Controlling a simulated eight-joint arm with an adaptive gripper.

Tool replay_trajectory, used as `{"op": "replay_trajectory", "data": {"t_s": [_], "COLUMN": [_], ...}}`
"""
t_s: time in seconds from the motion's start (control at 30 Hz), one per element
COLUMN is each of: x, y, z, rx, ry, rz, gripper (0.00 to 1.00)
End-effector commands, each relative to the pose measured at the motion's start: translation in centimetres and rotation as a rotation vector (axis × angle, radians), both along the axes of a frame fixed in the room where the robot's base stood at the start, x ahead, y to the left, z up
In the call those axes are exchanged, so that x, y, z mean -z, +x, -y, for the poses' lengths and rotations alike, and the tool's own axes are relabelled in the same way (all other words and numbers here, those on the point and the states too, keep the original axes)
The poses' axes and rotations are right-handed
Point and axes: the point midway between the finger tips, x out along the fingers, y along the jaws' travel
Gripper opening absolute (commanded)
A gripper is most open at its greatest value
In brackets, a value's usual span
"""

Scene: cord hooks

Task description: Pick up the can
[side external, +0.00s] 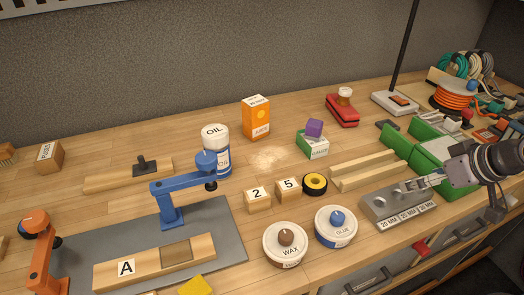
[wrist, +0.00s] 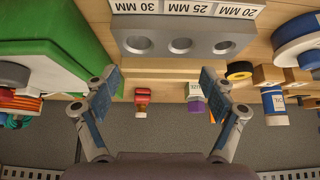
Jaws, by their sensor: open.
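The can, white and blue and lettered OIL (side external: 215,150), stands upright behind the blue clamp (side external: 170,192), whose arm covers part of its front. In the wrist view, a blue and white object at the right looks like this can (wrist: 273,104). My gripper (side external: 432,182) is at the far right in the side view, near the grey block with holes and well away from the can. The wrist view shows its two fingers (wrist: 160,78) spread apart with nothing between them.
Wax (side external: 285,246) and glue (side external: 336,228) tins, number blocks (side external: 258,198) and yellow tape (side external: 315,184) stand between my gripper and the can. A juice carton (side external: 256,117) is behind the can. Green bins (side external: 428,145) and the grey holed block (side external: 395,208) are near my gripper.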

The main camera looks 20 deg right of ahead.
Motion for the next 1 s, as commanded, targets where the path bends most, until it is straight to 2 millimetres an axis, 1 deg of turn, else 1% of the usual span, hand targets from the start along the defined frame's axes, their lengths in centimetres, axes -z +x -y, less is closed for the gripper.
{"op": "replay_trajectory", "data": {"t_s": [0.17,0.27,0.37,0.47,0.6,0.67,0.7,0.87,1.0], "x": [-0.1,-0.9,-2.5,-4.7,-7.3,-8.3,-8.8,-10.4,-11.1], "y": [0.1,0.8,2.5,4.9,8.6,10.1,11.1,14.9,17.8], "z": [-0.1,-0.5,-1.7,-3.5,-6.7,-8.2,-9.3,-14.0,-18.6], "rx": [-0.002,-0.020,-0.059,-0.114,-0.200,-0.235,-0.259,-0.356,-0.440], "ry": [0.000,-0.001,-0.003,-0.005,-0.013,-0.015,-0.017,-0.028,-0.039], "rz": [0.000,-0.006,-0.017,-0.037,-0.064,-0.076,-0.083,-0.114,-0.140], "gripper": [0.84,0.84,0.84,0.84,0.84,0.84,0.84,0.84,0.84]}}
